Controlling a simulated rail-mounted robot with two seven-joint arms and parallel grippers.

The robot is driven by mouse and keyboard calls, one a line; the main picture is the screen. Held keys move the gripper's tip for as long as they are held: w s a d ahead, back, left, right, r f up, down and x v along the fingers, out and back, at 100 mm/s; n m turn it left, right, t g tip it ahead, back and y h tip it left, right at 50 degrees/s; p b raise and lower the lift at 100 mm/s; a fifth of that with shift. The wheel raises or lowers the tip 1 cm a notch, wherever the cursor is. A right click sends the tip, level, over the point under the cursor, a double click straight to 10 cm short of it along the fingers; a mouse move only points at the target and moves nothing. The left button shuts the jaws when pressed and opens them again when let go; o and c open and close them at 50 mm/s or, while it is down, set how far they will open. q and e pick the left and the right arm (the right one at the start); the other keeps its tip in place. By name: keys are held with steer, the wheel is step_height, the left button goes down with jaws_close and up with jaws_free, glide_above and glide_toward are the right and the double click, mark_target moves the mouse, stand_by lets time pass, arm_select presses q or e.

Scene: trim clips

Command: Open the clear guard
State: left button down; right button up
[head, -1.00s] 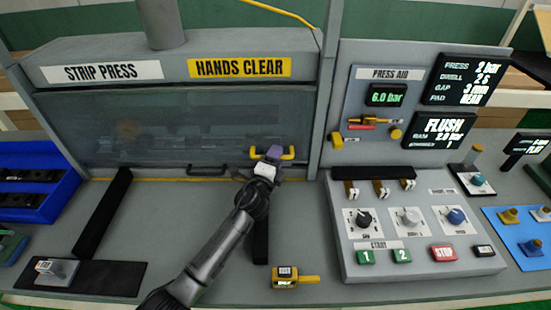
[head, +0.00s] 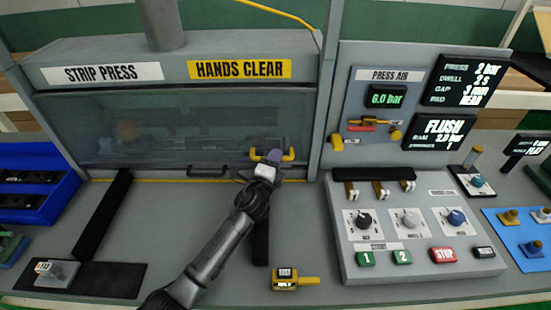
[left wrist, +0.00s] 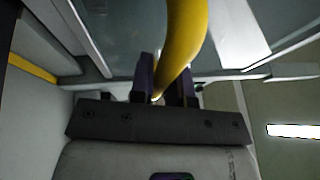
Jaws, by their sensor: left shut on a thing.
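The clear guard (head: 150,118) is a see-through pane across the front of the strip press, under the signs. It hangs down over the opening, and blurred shapes show behind it. Its yellow handle (head: 288,155) is at its lower right; in the left wrist view the handle (left wrist: 186,40) runs up from between the fingers. My left gripper (head: 271,158) is shut on the yellow handle, with purple fingertips around it. The fingers also show in the left wrist view (left wrist: 165,85). My right gripper is not in view.
A control box with a red stop button (head: 443,255) and knobs stands to the right. A small yellow-handled block (head: 287,280) lies on the front bench. Black bars (head: 104,214) lie at the left and under my arm. A blue bin (head: 40,195) is far left.

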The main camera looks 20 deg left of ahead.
arm_select(q)
steer(key=shift+r, duration=0.1)
steer(key=p, duration=1.7)
glide_toward(276, 103)
steer(key=w+r, duration=0.1)
steer(key=w, duration=0.1)
steer(key=w+d+r, duration=0.1)
steer(key=r, duration=0.1)
steer(key=w+d+r, duration=0.1)
steer(key=w, duration=0.1)
steer(key=shift+w+r, duration=0.3)
steer(key=shift+r, duration=0.1)
steer(key=shift+f, duration=0.1)
steer(key=c, duration=1.1)
jaws_free()
steer(key=s+a+f, duration=0.1)
steer(key=s+f, duration=0.1)
steer(key=s, duration=1.1)
steer(key=shift+s+f, duration=0.2)
steer(key=shift+s, duration=0.1)
